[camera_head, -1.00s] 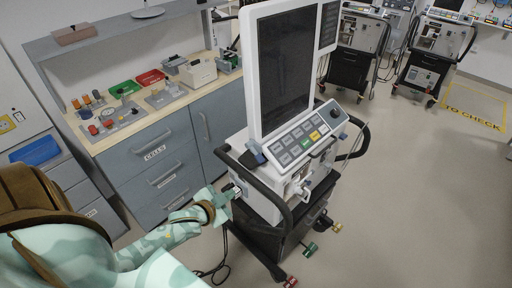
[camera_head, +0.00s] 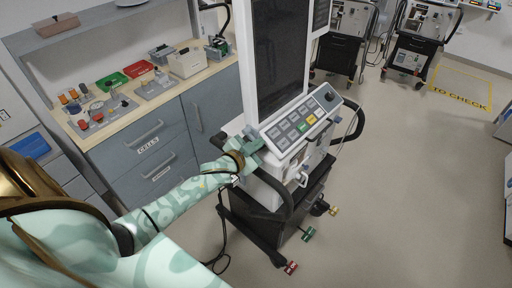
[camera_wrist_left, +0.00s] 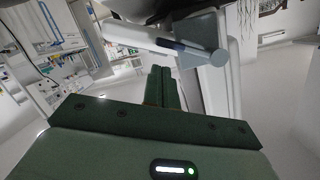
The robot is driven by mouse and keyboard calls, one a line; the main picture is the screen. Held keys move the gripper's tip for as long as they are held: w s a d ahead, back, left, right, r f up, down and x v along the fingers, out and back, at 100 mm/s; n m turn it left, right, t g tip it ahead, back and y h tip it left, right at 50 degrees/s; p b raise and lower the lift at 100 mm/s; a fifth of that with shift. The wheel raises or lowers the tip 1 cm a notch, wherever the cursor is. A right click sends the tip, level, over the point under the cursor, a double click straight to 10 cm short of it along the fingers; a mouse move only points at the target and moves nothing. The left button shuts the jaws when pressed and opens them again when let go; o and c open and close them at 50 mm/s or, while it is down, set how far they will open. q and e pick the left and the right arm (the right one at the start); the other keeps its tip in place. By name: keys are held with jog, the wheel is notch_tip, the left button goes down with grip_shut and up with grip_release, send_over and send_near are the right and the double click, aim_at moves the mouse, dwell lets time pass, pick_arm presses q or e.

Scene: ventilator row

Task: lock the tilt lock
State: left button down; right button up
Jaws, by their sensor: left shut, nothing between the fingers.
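The ventilator (camera_head: 290,170) stands on its cart with its tall dark screen (camera_head: 278,55) upright above a sloped key panel (camera_head: 301,124). My left gripper (camera_head: 253,147) is at the screen's lower left corner, beside the key panel. In the left wrist view its two green fingers (camera_wrist_left: 160,85) are shut together with nothing between them. Just beyond them is a blue-grey lever-like part with a round end (camera_wrist_left: 203,38), possibly the tilt lock, beside a pale bar (camera_wrist_left: 135,37). I cannot tell whether the fingers touch it. In the head view my gripper hides this spot. My right gripper is not in view.
A dark handle rail (camera_head: 283,196) curves round the ventilator's near left side, close under my left forearm. A drawer counter (camera_head: 150,140) with trays stands to the left. More ventilators (camera_head: 424,45) stand behind. The floor at right is open.

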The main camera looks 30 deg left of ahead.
pick_arm(q)
jog(key=shift+a+f, duration=0.45)
jog(key=shift+f, duration=0.2)
jog(key=shift+a+f+m+b, duration=0.2)
jog(key=shift+f+m+b, duration=0.2)
jog(key=shift+f+b, duration=0.5)
jog(key=shift+y, duration=0.3)
jog(key=shift+s+m, duration=0.1)
jog(key=shift+m, duration=0.2)
